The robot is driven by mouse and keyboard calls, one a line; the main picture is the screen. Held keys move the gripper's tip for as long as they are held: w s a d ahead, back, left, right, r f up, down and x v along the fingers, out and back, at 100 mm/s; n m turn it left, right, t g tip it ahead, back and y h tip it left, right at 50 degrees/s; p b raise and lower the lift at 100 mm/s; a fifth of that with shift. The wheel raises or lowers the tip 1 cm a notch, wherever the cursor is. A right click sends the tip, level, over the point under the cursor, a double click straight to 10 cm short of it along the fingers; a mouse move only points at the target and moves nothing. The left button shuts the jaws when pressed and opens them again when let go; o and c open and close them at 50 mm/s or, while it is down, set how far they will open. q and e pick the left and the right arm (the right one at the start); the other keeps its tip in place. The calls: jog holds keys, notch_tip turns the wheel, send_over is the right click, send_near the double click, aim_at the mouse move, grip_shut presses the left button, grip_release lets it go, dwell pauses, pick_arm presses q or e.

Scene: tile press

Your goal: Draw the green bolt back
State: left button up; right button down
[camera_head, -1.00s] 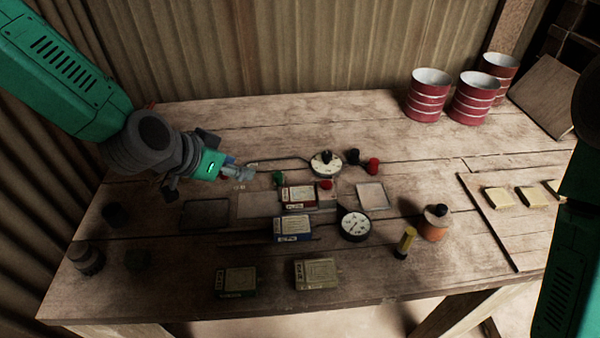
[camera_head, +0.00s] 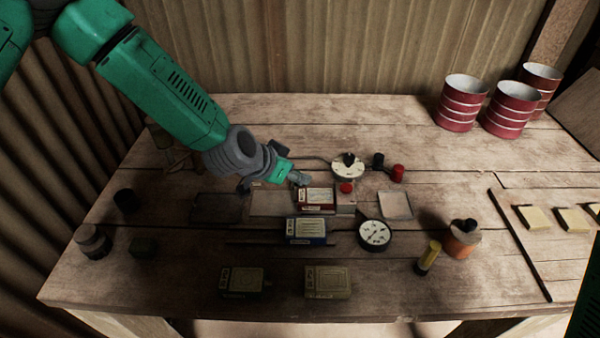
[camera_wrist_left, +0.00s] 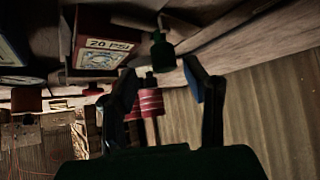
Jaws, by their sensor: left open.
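The green bolt (camera_wrist_left: 162,52) shows in the left wrist view as a dark green knob just past my left gripper's fingertips, roughly between their lines. A gap seems to remain between it and the fingers. In the head view the bolt is hidden by my left gripper (camera_head: 299,178), which hangs low over the press area beside the red-labelled box (camera_head: 317,199). That box shows in the left wrist view with "20 PSI" on it (camera_wrist_left: 105,50). My left gripper (camera_wrist_left: 163,80) is open and empty. My right gripper is out of view.
A round white dial (camera_head: 348,168) with a black knob stands right of the gripper, with a red knob (camera_head: 397,173) beyond. A blue-labelled box (camera_head: 306,231) and gauge (camera_head: 374,234) lie in front. Red striped cans (camera_head: 459,103) stand far right. The table's back left is fairly clear.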

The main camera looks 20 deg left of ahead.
pick_arm(q)
jog(key=shift+w+a+f, duration=0.1)
jog(key=shift+w+f, duration=0.35)
jog(key=shift+f, duration=0.15)
jog(key=shift+w+a+f, duration=0.15)
jog(key=shift+a, duration=0.1)
jog(key=shift+d, duration=0.1)
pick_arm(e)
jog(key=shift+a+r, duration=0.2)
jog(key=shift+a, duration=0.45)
pick_arm(q)
jog(key=shift+d, duration=0.3)
grip_shut()
jog(key=shift+d, duration=0.1)
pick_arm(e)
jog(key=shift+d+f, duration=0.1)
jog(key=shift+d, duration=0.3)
pick_arm(q)
jog(key=w, duration=0.1)
jog(key=w+a+b, duration=0.1)
jog(key=w, duration=0.2)
jog(key=shift+w+a, duration=0.15)
jog(key=shift+a, duration=0.15)
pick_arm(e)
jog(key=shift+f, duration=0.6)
